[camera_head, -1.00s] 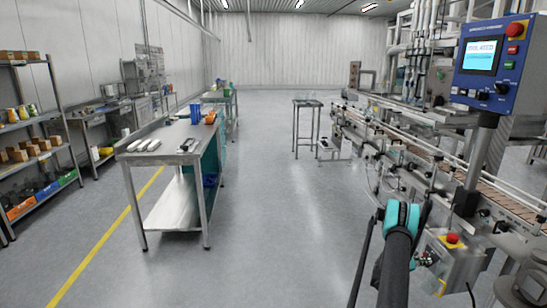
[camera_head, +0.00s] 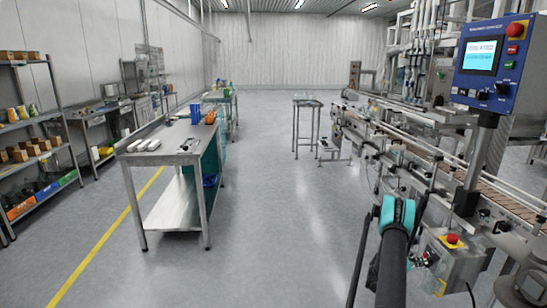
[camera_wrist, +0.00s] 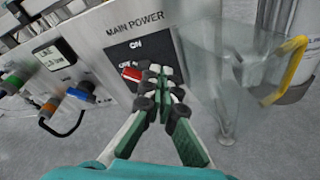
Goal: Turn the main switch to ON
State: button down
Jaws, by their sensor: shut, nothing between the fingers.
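In the wrist view, the grey panel marked MAIN POWER (camera_wrist: 108,34) carries a dark switch plate (camera_wrist: 122,52) with an ON label at its top. A red switch handle (camera_wrist: 131,74) shows on the plate, beside a partly hidden label on its left side. My gripper (camera_wrist: 162,72) is shut with nothing between its fingers. Its fingertips are in front of the plate, just right of the red handle, and hide part of the switch. I cannot tell whether they touch the handle. In the head view my arm reaches toward the machine at the lower right; the fingertips are not clear there.
In the wrist view, a clear guard (camera_wrist: 222,75) with a yellow edge stands right of the switch. Green, orange and blue fittings (camera_wrist: 80,92) stick out at left. In the head view, a blue control panel (camera_head: 491,65) and a red emergency button (camera_head: 452,239) are near my arm.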

aim_at(424, 254)
jog(key=a, duration=0.3)
jog(key=shift+s, duration=0.1)
jog(key=w+d+r+n+t+y, duration=0.1)
jog(key=w+d+r+y, duration=0.1)
jog(key=d, duration=0.4)
jog(key=shift+w+r+y, duration=0.4)
jog(key=shift+w+y, duration=0.1)
jog(key=shift+w, duration=0.2)
dwell(0.4)
jog(key=shift+f, duration=0.6)
dwell(0.9)
jog(key=shift+s+f, duration=0.25)
jog(key=shift+s, duration=0.5)
dwell(0.3)
jog(key=shift+s+f, duration=0.55)
jog(key=shift+s, duration=0.05)
dwell(0.4)
